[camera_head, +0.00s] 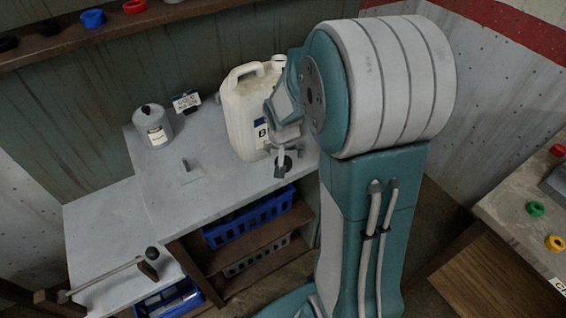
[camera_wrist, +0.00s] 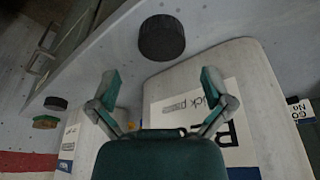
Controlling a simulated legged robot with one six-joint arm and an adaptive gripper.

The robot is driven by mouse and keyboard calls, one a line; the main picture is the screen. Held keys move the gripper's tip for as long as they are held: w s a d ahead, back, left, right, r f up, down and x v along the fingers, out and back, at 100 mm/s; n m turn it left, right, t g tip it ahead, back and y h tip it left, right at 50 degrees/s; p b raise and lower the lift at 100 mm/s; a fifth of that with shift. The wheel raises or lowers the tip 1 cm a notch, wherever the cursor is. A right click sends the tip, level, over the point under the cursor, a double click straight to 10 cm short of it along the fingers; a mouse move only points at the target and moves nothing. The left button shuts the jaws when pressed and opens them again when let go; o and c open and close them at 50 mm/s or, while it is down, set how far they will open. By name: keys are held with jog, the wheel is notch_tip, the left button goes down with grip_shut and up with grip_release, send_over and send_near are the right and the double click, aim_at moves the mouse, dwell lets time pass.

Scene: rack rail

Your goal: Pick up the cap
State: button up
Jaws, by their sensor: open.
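A black round cap (camera_wrist: 162,38) with a ridged side sits on the grey worktop, ahead of my gripper in the wrist view. In the head view a dark round piece that looks like this cap (camera_head: 284,163) shows at my gripper (camera_head: 281,168), partly covered by it. In the wrist view my gripper (camera_wrist: 163,92) is open, its two fingers spread with nothing between them. The cap lies beyond the fingertips, apart from them in the picture.
A large whitish jug (camera_head: 242,110) with a label stands close beside my gripper; its pale body (camera_wrist: 255,75) fills much of the wrist view. A grey lidded canister (camera_head: 153,128) and a small sign (camera_head: 187,101) stand farther left. The worktop's front left (camera_head: 190,205) is clear.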

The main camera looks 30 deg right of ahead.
aim_at(287, 160)
jog(key=x, duration=0.4)
jog(key=shift+a+f, duration=0.15)
jog(key=shift+f, duration=0.1)
jog(key=c, duration=0.7)
jog(key=shift+r, duration=0.15)
